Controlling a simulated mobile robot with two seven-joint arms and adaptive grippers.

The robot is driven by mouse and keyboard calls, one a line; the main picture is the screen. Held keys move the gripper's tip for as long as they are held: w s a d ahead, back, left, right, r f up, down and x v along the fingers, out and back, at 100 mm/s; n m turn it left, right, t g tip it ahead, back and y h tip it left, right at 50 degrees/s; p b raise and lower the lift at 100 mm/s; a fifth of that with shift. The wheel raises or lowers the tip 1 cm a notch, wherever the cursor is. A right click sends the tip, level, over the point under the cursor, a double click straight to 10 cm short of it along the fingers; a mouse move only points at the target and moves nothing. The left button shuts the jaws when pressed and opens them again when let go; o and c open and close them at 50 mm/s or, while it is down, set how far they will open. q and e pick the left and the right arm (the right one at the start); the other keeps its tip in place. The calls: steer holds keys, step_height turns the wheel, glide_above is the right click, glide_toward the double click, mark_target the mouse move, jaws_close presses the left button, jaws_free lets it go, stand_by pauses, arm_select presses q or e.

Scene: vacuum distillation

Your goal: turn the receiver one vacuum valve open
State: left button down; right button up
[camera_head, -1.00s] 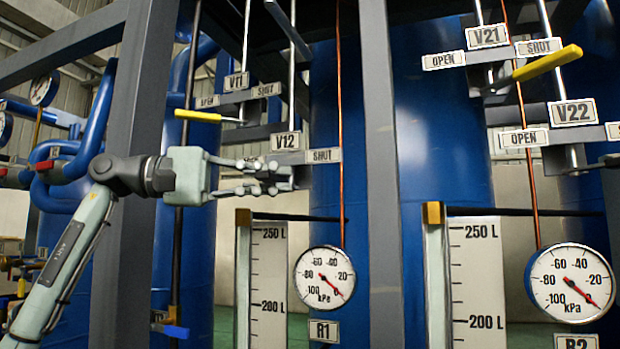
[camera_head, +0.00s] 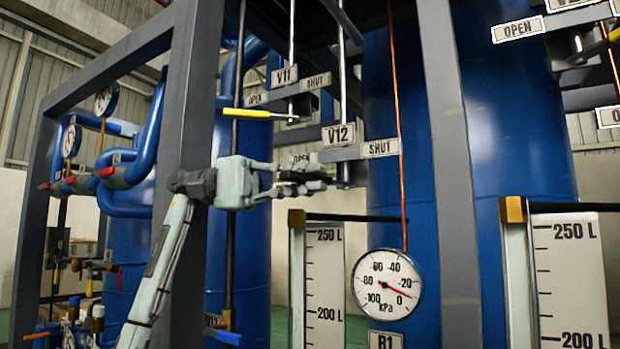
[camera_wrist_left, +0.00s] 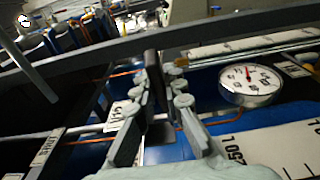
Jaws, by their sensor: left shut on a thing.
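My left gripper (camera_head: 322,178) is just below the V12 sign (camera_head: 338,134), between its OPEN (camera_head: 300,158) and SHUT (camera_head: 380,148) plates. It is shut on the V12 valve handle, which it mostly hides in the head view. In the left wrist view a dark bar (camera_wrist_left: 157,100), the handle, stands between the fingers (camera_wrist_left: 165,85). The handle seems to lie to the left of its stem, toward OPEN; its exact angle is unclear. The round R1 gauge (camera_head: 386,284) hangs below right, its needle near 0. My right gripper is not in view.
The V11 valve's yellow handle (camera_head: 258,114) points left, close above my gripper. Grey frame posts (camera_head: 455,200) stand on both sides. A level scale (camera_head: 325,280) is below, and blue tanks (camera_head: 510,130) stand behind. Blue pipes (camera_head: 150,150) run at the left.

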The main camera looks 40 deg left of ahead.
arm_select(q)
steer(key=c, duration=1.6)
jaws_free()
steer(key=shift+w, duration=0.1)
